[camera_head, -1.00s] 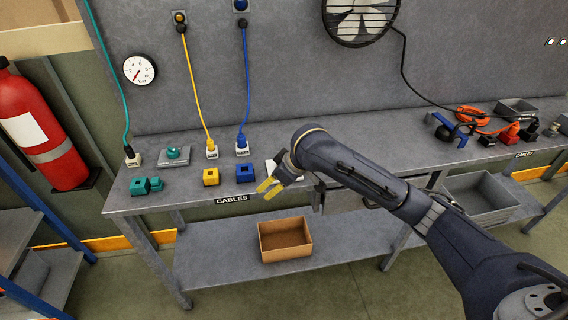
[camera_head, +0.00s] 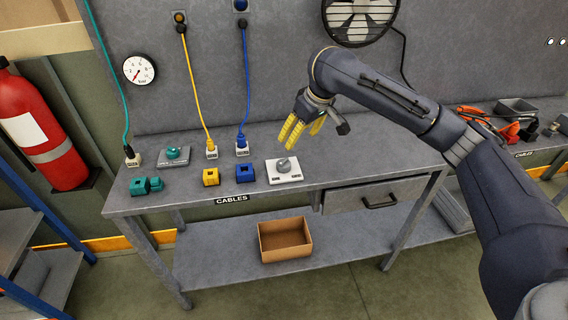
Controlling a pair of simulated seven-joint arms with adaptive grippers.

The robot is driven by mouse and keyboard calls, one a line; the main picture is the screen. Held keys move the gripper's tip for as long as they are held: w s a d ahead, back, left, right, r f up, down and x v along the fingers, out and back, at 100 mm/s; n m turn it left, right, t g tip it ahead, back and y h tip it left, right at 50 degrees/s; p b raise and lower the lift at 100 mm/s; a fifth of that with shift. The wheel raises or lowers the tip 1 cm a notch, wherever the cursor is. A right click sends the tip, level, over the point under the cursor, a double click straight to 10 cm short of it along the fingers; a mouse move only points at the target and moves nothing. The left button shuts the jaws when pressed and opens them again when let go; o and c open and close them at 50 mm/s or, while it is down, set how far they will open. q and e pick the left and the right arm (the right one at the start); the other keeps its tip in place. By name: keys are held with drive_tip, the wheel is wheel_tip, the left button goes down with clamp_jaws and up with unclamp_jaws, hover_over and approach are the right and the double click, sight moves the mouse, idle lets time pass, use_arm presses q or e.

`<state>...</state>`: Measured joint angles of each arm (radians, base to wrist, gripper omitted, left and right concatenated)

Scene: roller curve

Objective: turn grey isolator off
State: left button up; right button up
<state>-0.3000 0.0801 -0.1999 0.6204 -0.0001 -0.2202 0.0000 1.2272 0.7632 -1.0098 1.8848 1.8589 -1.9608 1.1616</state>
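The grey isolator (camera_head: 284,169) is a white plate with a round grey knob on top. It lies on the bench near the front edge, right of the blue block. My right gripper (camera_head: 301,138) has yellow fingers pointing down. It is above and slightly behind the isolator, apart from it, with a gap between the fingers and nothing visible in them. The knob is in clear view. The small labels on the plate are too small to read. My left gripper is not in view.
A teal isolator (camera_head: 172,155) sits farther left on the bench. A yellow block (camera_head: 210,177) and a blue block (camera_head: 245,173) stand left of the grey isolator. Yellow and blue cables hang behind. A cardboard box (camera_head: 285,240) is on the lower shelf.

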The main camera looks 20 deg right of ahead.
sight(285, 161)
drive_tip(key=x, duration=1.6)
drive_tip(key=c, duration=1.3)
